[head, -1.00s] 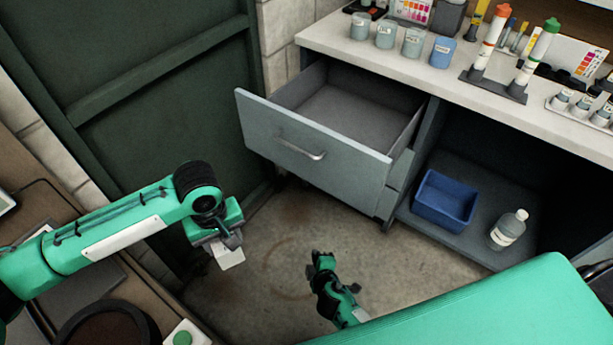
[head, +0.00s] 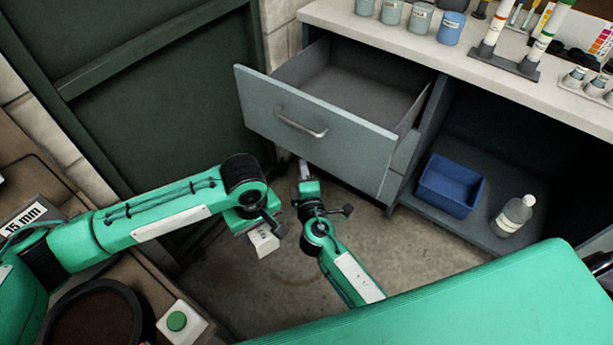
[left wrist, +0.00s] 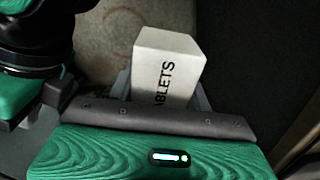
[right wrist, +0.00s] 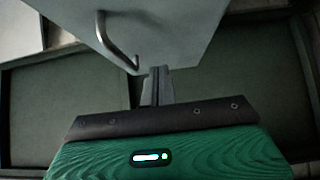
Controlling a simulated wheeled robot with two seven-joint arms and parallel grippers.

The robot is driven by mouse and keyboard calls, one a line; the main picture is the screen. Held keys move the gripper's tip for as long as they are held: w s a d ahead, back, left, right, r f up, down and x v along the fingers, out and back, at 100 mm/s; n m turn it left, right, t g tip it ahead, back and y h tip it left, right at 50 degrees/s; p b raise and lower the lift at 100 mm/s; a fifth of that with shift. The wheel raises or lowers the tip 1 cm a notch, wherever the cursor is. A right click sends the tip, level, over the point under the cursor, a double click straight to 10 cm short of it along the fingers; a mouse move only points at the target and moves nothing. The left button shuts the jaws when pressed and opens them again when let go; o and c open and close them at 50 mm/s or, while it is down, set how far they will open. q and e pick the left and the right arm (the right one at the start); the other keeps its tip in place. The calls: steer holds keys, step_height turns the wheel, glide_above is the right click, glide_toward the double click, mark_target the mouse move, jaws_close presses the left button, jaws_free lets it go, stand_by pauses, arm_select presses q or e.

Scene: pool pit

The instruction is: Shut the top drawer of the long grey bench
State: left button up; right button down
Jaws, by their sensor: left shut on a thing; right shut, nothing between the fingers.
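The top drawer (head: 315,130) of the long grey bench (head: 450,62) stands well open, and the visible part of its inside is empty. Its bar handle (head: 302,125) is on the front panel and also shows in the right wrist view (right wrist: 117,42). My right gripper (head: 305,168) is shut and empty, just below and in front of the drawer front; whether it touches cannot be told. My left gripper (head: 262,230) is shut on a white box (left wrist: 168,68) marked "TABLETS", held to the left of my right gripper, short of the drawer.
An open shelf beside the drawer holds a blue bin (head: 450,186) and a white-capped bottle (head: 514,214). Jars and test tubes stand on the bench top. A dark green door (head: 130,90) is at left. A brown surface with a green button (head: 177,321) is at lower left.

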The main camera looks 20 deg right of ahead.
mark_target(308, 137)
arm_select(q)
steer(key=shift+r, duration=0.35)
steer(key=shift+r+p, duration=0.25)
steer(key=shift+p, duration=0.25)
arm_select(e)
steer(key=shift+w+d, duration=0.65)
steer(key=shift+w, duration=0.55)
steer(key=shift+w+d, duration=0.6)
steer(key=shift+w, duration=0.65)
steer(key=shift+w+d, duration=0.65)
steer(key=shift+w, duration=0.55)
